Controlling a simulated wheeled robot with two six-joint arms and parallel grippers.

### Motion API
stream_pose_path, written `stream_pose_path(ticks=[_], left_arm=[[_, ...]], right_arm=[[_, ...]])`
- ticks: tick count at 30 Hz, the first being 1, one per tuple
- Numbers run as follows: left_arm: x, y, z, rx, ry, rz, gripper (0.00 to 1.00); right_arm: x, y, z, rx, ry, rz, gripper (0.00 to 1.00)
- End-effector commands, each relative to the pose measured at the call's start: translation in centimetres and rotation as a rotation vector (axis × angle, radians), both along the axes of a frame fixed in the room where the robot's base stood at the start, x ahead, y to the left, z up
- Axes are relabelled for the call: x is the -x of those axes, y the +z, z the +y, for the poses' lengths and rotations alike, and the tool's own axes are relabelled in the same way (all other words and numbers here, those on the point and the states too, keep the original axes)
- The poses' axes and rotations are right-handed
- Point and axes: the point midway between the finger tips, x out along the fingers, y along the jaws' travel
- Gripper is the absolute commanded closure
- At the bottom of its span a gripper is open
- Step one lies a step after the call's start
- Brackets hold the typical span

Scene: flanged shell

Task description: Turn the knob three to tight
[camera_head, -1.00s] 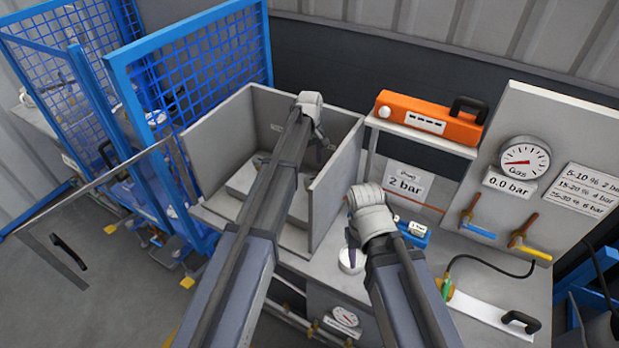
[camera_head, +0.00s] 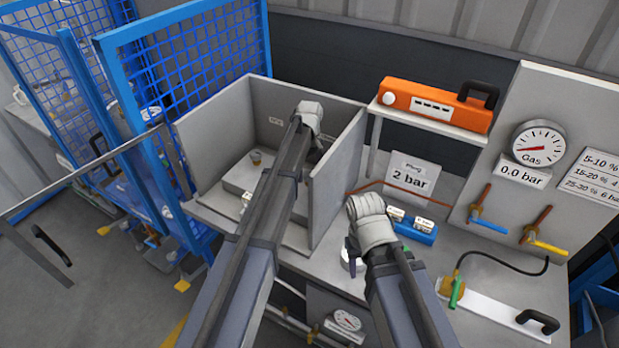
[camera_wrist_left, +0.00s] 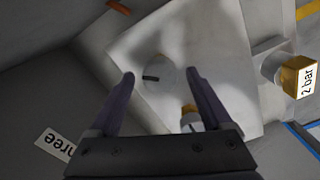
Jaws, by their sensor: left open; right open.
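In the left wrist view a round pale knob (camera_wrist_left: 158,73) with a dark mark sits on a light block (camera_wrist_left: 205,40). My left gripper (camera_wrist_left: 160,76) is open, its fingers on either side of the knob in the picture; contact cannot be told. A label reading "three" (camera_wrist_left: 55,143) lies at the lower left, upside down. A second small knob (camera_wrist_left: 190,119) shows near the right finger, partly hidden. In the head view my left arm reaches into a grey open box (camera_head: 337,190), its fingers mostly hidden. My right gripper (camera_head: 352,258) is open, pointing down over the bench.
A brass fitting labelled "2 bar" (camera_wrist_left: 287,72) stands right in the wrist view. In the head view a blue holder (camera_head: 415,232), a gas gauge (camera_head: 538,146) and an orange case (camera_head: 432,107) stand at right. A blue mesh fence (camera_head: 210,70) stands at left.

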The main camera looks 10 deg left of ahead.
Motion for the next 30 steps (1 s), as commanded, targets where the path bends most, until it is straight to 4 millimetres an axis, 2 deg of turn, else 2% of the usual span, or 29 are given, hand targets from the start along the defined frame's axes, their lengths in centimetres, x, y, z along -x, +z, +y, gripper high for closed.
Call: stream_pose_path(ticks=[9, 30], left_arm=[[0.01, -0.2, 0.01, 0.0, 0.0, 0.0, 0.18], [0.0, -0.21, 0.0, 0.0, 0.0, 0.0, 0.97]], right_arm=[[0.0, -0.2, 0.0, 0.0, 0.0, 0.0, 0.5], [0.0, -0.21, 0.0, 0.0, 0.0, 0.0, 0.5]])
